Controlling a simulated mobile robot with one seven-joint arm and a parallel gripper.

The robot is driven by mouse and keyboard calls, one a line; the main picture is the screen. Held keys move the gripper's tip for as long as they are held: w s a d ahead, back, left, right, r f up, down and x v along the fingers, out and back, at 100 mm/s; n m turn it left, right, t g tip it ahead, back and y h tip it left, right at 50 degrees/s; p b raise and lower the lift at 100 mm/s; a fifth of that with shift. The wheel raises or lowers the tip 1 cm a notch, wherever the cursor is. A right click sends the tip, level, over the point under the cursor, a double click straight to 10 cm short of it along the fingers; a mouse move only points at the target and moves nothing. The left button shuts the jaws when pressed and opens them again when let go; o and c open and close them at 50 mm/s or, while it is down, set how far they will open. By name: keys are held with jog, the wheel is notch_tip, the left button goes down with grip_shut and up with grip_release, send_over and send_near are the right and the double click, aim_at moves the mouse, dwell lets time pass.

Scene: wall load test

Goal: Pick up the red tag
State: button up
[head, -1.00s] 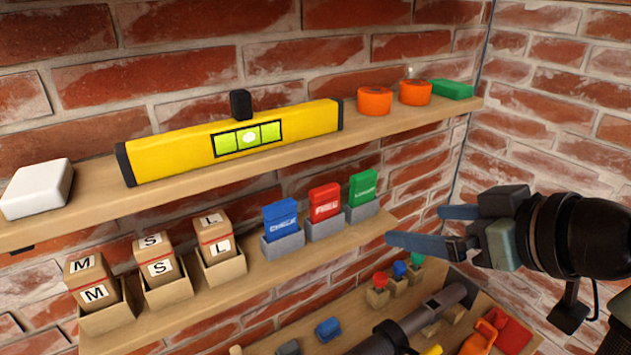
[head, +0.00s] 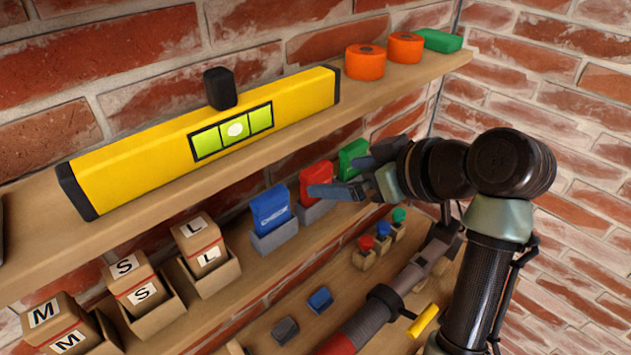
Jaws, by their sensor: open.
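The red tag (head: 314,174) stands upright in a grey holder (head: 312,211) on the middle shelf. The blue tag (head: 270,207) is on its left and the green tag (head: 352,156) on its right, each in a similar holder. My gripper (head: 334,176) is open, with its blue fingers pointing left at the red tag. The near finger overlaps the tag's lower right part in the picture. I cannot tell whether either finger touches it. The gripper also hides part of the green tag's holder.
The upper shelf (head: 300,110) overhangs the tags and carries a yellow level (head: 150,158), orange rolls (head: 365,62) and a green block (head: 439,40). Boxes marked M, S and L (head: 200,241) stand left. Small blocks and tools lie on the lower shelf.

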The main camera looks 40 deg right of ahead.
aim_at(321, 177)
jog(key=p+x, duration=0.2)
jog(key=x, duration=0.2)
jog(key=shift+w+a+f+p, duration=0.2)
jog(key=shift+w+p, duration=0.05)
jog(key=shift+p, duration=0.1)
jog(key=shift+w+f, duration=0.35)
jog(key=shift+w, duration=0.05)
jog(key=c, duration=1.3)
jog(key=shift+r, duration=0.15)
